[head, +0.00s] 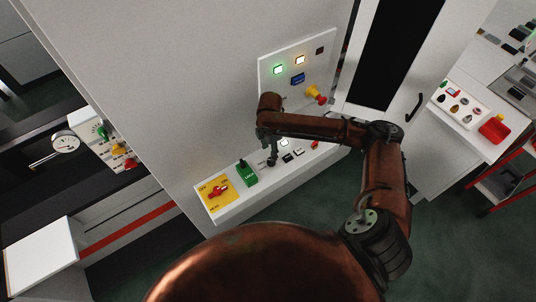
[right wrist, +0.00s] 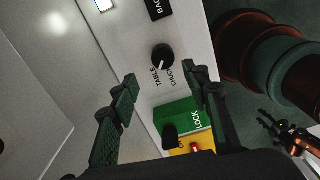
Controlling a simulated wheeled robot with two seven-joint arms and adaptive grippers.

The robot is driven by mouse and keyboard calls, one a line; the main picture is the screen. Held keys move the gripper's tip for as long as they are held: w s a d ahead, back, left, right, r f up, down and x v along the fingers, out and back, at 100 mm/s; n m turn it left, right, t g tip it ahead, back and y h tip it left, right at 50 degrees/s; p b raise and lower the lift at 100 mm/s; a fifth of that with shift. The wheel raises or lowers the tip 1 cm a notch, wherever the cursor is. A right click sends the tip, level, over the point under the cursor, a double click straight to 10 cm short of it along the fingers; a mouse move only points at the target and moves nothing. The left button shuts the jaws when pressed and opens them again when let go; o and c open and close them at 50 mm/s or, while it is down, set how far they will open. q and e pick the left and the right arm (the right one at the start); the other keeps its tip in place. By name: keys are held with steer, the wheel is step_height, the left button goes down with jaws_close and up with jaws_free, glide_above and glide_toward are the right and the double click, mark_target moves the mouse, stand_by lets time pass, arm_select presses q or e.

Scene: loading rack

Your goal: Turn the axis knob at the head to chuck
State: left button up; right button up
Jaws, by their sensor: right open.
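The axis knob (right wrist: 163,55) is a round black knob on the light panel, with a small pale pointer mark on its lower edge. The words TABLE and CHUCK are printed below it, left and right; the mark looks nearer TABLE. My right gripper (right wrist: 161,79) is open and empty, its fingertips on either side of the labels, a little short of the knob in that view. In the head view the knob (head: 272,160) shows small and dark on the low panel, just below my right gripper (head: 268,143).
A green LOCK switch (right wrist: 177,118) with a black lever sits beside the labels. In the head view, a yellow plate with a red switch (head: 217,189) is farther left, black and white buttons (head: 288,156) lie right, and an upright panel (head: 292,65) stands behind.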

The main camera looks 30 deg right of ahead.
steer(key=f, duration=0.5)
steer(key=shift+s+d, duration=0.3)
steer(key=shift+s, duration=0.05)
steer(key=shift+f, duration=0.65)
steer(key=c, duration=1.2)
arm_select(q)
steer(key=shift+s+r, duration=0.3)
steer(key=shift+s, duration=0.55)
arm_select(e)
steer(key=shift+o, duration=0.2)
